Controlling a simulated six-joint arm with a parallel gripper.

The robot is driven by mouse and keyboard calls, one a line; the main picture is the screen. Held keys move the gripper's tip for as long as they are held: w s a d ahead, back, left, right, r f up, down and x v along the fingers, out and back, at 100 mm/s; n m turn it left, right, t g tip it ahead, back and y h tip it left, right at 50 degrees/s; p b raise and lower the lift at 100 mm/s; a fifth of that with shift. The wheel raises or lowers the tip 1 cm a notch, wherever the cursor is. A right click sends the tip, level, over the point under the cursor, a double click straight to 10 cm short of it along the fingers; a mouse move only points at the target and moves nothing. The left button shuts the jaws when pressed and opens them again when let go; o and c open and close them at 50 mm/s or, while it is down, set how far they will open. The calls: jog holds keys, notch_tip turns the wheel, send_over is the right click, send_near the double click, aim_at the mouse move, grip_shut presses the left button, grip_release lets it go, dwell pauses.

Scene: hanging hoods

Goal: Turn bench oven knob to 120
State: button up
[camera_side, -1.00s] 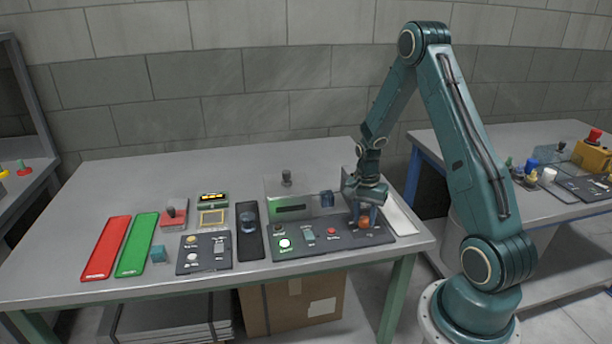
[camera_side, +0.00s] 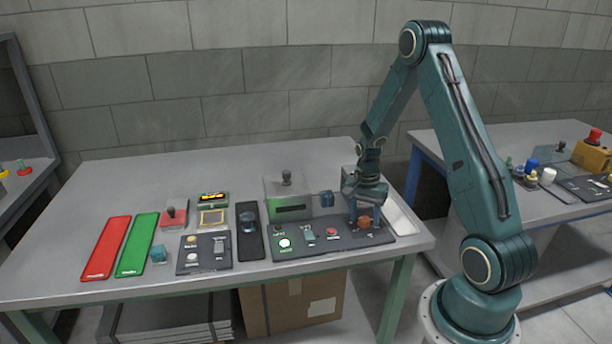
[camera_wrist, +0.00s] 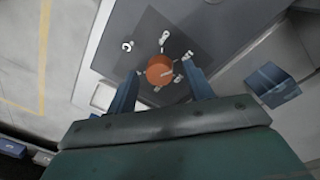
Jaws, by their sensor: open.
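The orange-brown knob (camera_side: 365,222) sits at the right end of the dark control panel (camera_side: 310,251) on the bench. In the wrist view the knob (camera_wrist: 160,70) is round, with pale marks around it on a dark plate; I cannot read the marks. My gripper (camera_side: 366,213) points down over the knob. In the wrist view its two blue fingers (camera_wrist: 161,90) are open, one on each side of the knob's near edge, with a gap to it. Whether a finger touches the knob from the side cannot be told.
The panel also carries a white button (camera_side: 285,243), a switch and a red button (camera_side: 332,232). Red (camera_side: 107,248) and green (camera_side: 137,245) strips lie at left. A white tray (camera_side: 402,222) is to the right.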

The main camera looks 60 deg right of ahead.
aim_at(362, 218)
notch_tip(362, 218, up, 14)
jog(key=shift+w+f, duration=0.2)
jog(key=shift+w, duration=0.15)
jog(key=shift+a+r, duration=0.1)
dwell(0.5)
jog(key=s+a+r+n+t+h, duration=0.1)
jog(key=s+a+r+n+t, duration=0.2)
jog(key=a+r+n, duration=0.8)
jog(key=s+a+r+n+t, duration=0.1)
jog(key=s+a+r+n, duration=0.1)
jog(key=s+a, duration=0.3)
jog(key=s+a+r+n+t+y, duration=0.1)
jog(key=s+a+n, duration=0.3)
jog(key=a, duration=0.5)
jog(key=shift+s+a+r+t, duration=0.3)
jog(key=shift+s+r+t, duration=0.3)
jog(key=shift+s+r, duration=0.2)
